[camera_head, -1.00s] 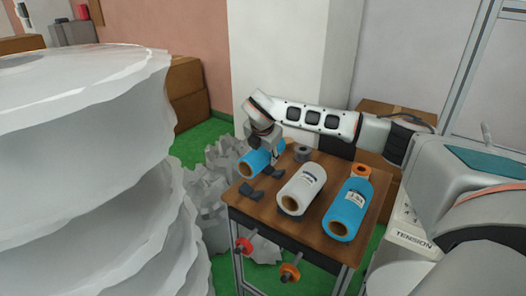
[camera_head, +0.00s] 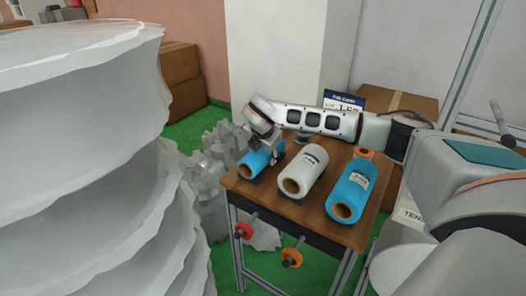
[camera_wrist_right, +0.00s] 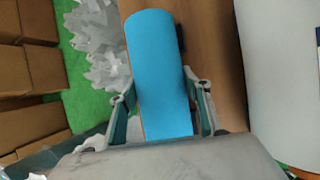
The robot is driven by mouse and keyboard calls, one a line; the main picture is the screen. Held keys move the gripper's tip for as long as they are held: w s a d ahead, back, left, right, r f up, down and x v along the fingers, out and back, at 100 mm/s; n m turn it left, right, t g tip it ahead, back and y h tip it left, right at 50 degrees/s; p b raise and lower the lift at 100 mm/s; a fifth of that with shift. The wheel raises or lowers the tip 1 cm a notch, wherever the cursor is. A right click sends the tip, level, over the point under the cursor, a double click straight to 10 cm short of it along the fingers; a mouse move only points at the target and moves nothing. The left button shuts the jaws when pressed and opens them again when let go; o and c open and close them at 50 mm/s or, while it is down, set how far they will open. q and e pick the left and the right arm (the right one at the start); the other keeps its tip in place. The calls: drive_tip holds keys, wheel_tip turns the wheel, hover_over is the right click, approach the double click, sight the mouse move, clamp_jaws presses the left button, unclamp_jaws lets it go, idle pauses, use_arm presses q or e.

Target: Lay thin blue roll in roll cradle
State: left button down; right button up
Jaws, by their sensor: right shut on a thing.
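The thin blue roll (camera_head: 254,163) is at the table's left side, its brown core end facing the front. My right gripper (camera_head: 270,148) is shut on it from above. In the right wrist view the roll (camera_wrist_right: 158,70) lies between the two fingers (camera_wrist_right: 162,108). The dark roll cradle (camera_head: 258,181) is mostly hidden under and beside the roll. A dark piece also shows along the roll's right side in the right wrist view (camera_wrist_right: 182,38). I cannot tell whether the roll rests on the cradle or hangs just above it. My left gripper is not in view.
A white roll (camera_head: 302,172) and a thicker blue roll (camera_head: 350,190) lie on the wooden table (camera_head: 322,212) to the right. Red (camera_head: 244,231) and orange (camera_head: 291,257) knobs stick out in front. A large white stack (camera_head: 80,150) fills the left.

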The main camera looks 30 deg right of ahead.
drive_tip(key=shift+f, duration=0.25)
idle(0.5)
drive_tip(key=o, duration=1.2)
drive_tip(key=v, duration=1.2)
